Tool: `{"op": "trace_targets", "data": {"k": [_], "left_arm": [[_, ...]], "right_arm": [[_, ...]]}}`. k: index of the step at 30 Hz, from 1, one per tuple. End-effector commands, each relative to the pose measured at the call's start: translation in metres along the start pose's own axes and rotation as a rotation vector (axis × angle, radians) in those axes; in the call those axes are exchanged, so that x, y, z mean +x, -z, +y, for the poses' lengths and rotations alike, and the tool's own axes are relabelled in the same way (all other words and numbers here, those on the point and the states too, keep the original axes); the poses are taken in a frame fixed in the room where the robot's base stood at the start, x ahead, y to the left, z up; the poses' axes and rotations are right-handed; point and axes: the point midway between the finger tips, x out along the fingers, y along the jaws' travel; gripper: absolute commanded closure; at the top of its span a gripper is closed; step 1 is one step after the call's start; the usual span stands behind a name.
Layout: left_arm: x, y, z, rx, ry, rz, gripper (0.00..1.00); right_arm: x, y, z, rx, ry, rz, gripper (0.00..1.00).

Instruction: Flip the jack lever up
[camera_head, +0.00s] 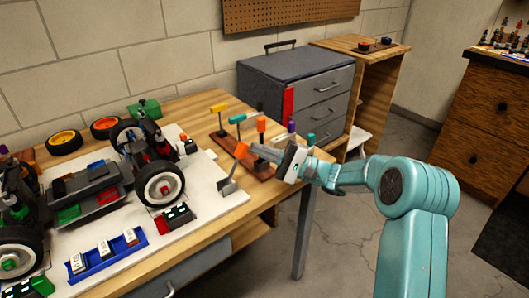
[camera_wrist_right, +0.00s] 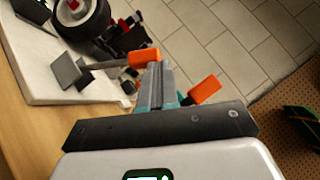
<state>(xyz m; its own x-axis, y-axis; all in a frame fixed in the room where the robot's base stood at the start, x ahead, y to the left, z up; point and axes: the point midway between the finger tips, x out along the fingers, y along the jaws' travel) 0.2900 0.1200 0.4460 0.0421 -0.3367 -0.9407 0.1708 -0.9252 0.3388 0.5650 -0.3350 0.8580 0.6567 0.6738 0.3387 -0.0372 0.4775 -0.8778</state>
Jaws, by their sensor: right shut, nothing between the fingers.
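The jack lever (camera_head: 241,150) has an orange grip on a thin rod that slants up from a grey square plate at the right edge of the white board. Its orange grip also shows in the right wrist view (camera_wrist_right: 145,57), with the grey plate (camera_wrist_right: 65,71) to its left. My right gripper (camera_head: 254,149) is shut and empty, its tips right beside the orange grip. In the right wrist view the closed fingers (camera_wrist_right: 154,72) overlap the grip's lower edge; I cannot tell whether they touch. My left gripper is out of view.
The racecar (camera_head: 95,188) with its wheels sits on the white board, left of the lever. A wooden rack (camera_head: 258,170) of coloured-handled tools stands just behind my right gripper. A blue tray (camera_head: 108,250) lies in front. A grey drawer chest (camera_head: 300,85) stands behind.

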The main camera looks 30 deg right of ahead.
Motion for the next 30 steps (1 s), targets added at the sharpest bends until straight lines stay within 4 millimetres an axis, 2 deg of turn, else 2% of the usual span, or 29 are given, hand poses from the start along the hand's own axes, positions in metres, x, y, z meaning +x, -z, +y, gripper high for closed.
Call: {"op": "trace_targets", "data": {"k": [6, 14, 30], "left_arm": [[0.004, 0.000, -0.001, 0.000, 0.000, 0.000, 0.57], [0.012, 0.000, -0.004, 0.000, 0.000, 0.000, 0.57], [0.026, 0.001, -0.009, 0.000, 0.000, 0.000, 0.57]], "right_arm": [[0.018, -0.018, -0.007, -0.142, -0.135, -0.004, 1.00], [0.040, -0.040, -0.006, -0.317, -0.310, -0.006, 1.00], [0.080, -0.080, 0.017, -0.667, -0.662, -0.006, 1.00]]}}
